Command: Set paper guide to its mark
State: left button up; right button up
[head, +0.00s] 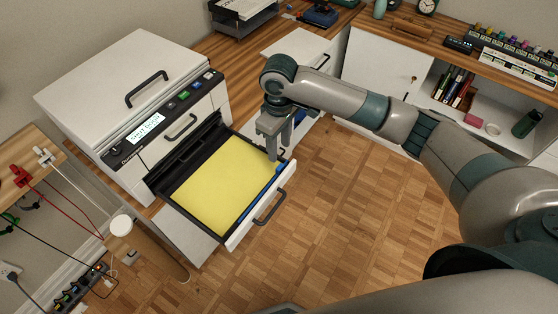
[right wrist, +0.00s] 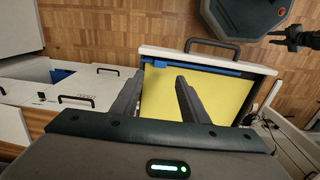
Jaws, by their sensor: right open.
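The paper tray (head: 236,243) is pulled out of the white printer and holds a yellow paper stack (head: 222,185). A blue paper guide (head: 257,193) runs along the tray's front end, beside the paper; it also shows in the right wrist view (right wrist: 196,67). Its mark cannot be made out. My right gripper (head: 280,150) is open, pointing down over the tray's far front corner near the blue guide's end. In the right wrist view its fingers (right wrist: 158,90) are apart with nothing between them. A dark shape, seemingly my left gripper (right wrist: 292,38), shows at the right wrist view's right edge.
The printer body (head: 130,95) stands behind the tray. A white cabinet (head: 300,45) is beyond my right gripper. A tan board with cables (head: 25,165) is at the left. The wooden floor (head: 340,220) in front of the tray is clear.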

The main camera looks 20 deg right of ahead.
aim_at(279, 166)
notch_tip(279, 166, down, 9)
jog(key=shift+r+p, duration=0.15)
jog(key=shift+p, duration=0.5)
